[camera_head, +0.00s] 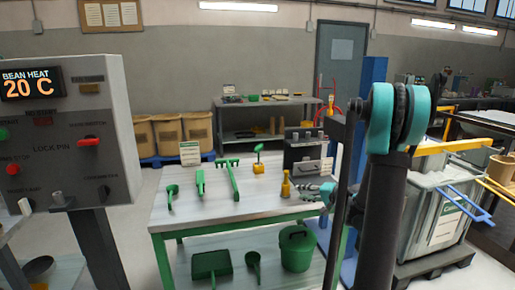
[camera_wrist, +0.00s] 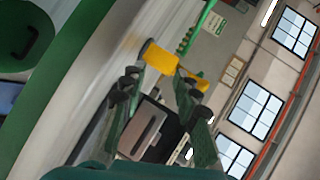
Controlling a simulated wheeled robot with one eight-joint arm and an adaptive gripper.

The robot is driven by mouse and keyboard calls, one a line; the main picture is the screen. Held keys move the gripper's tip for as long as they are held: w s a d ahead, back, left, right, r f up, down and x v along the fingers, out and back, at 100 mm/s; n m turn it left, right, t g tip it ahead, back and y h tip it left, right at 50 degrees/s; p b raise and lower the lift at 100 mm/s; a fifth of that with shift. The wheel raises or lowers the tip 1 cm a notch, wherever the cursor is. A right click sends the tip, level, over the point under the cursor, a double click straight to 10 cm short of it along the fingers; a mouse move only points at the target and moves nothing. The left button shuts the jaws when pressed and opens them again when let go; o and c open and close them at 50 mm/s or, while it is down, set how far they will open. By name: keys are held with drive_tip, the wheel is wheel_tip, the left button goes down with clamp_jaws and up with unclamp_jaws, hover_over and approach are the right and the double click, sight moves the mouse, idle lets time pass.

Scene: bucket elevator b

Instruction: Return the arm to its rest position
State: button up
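My arm rises at the right of the head view, with teal joints. My gripper (camera_head: 312,190) is near the right end of the green-legged table (camera_head: 221,215), and its small fingers point left. In the wrist view my gripper (camera_wrist: 156,88) has its two fingers apart, with nothing held between them. A yellow bottle-like object (camera_head: 285,184) stands on the table just left of the gripper. A yellow object (camera_wrist: 160,57) shows beyond the fingertips in the wrist view, apparently the same one. Part of the gripper is hidden behind my arm.
Green tools, including a rake (camera_head: 234,181), lie on the table. A dark grey box (camera_head: 304,152) stands behind the gripper. A green bucket (camera_head: 297,249) is on the lower shelf. A control panel (camera_head: 80,135) stands left, a large clear bin (camera_head: 432,215) right.

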drive_tip(key=s+a+f+n+g+h, duration=0.2)
drive_tip(key=s+a, duration=0.1)
drive_tip(key=s, duration=0.6)
drive_tip(key=s+a+f+n+g+h, duration=0.2)
drive_tip(key=s+a+h, duration=0.1)
drive_tip(key=s, duration=0.6)
drive_tip(key=s+d+f+n+g+h, duration=0.1)
drive_tip(key=s+d+f+h, duration=0.1)
drive_tip(key=s, duration=0.5)
drive_tip(key=s+d+f+n+h, duration=0.1)
drive_tip(key=s+d+f+h, duration=0.1)
drive_tip(key=s, duration=0.6)
drive_tip(key=shift+d+g+h, duration=0.4)
drive_tip(key=shift+d+h, duration=0.1)
drive_tip(key=shift+d, duration=0.3)
